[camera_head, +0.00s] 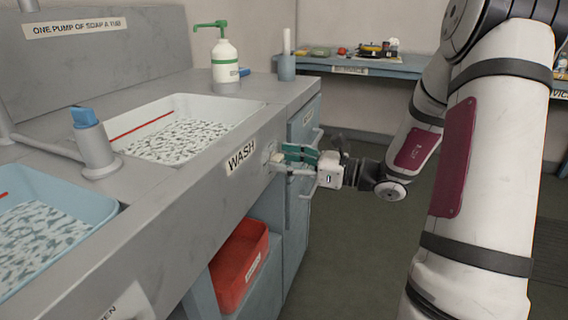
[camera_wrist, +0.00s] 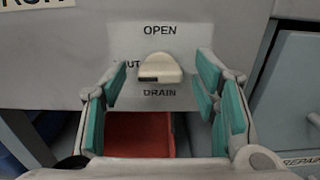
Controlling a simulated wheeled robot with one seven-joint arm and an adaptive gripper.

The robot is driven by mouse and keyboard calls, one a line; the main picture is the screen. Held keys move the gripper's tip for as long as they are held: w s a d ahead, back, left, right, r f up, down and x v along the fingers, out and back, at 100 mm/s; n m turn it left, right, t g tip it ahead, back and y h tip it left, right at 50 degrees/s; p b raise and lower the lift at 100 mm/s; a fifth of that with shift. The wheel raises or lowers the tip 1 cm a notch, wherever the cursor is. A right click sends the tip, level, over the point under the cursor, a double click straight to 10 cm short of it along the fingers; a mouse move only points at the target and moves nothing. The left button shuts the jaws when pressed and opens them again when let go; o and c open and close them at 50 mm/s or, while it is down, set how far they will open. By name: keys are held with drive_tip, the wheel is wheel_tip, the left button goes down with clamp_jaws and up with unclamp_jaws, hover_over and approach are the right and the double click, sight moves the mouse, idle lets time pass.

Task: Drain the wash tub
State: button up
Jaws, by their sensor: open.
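The wash tub (camera_head: 184,133) is a white basin in the grey counter, holding speckled grey-white contents and a red line on its inner wall. A "WASH" label (camera_head: 241,156) is on the counter front below it. In the wrist view, a cream drain knob (camera_wrist: 160,68) sits on a plate with "OPEN" above, "DRAIN" below and a partly hidden word ending in "UT" at left. My gripper (camera_wrist: 165,90) is open, with teal-padded fingers on either side of the knob.
A red bin (camera_head: 239,265) stands on the shelf below the counter. A soap pump bottle (camera_head: 224,62) stands behind the tub. A blue tub (camera_head: 42,232) is at left. The floor at right is clear.

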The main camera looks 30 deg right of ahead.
drive_tip(key=shift+w+a, duration=0.2)
drive_tip(key=shift+w, duration=0.05)
drive_tip(key=c, duration=1.2)
drive_tip(key=shift+o, duration=0.2)
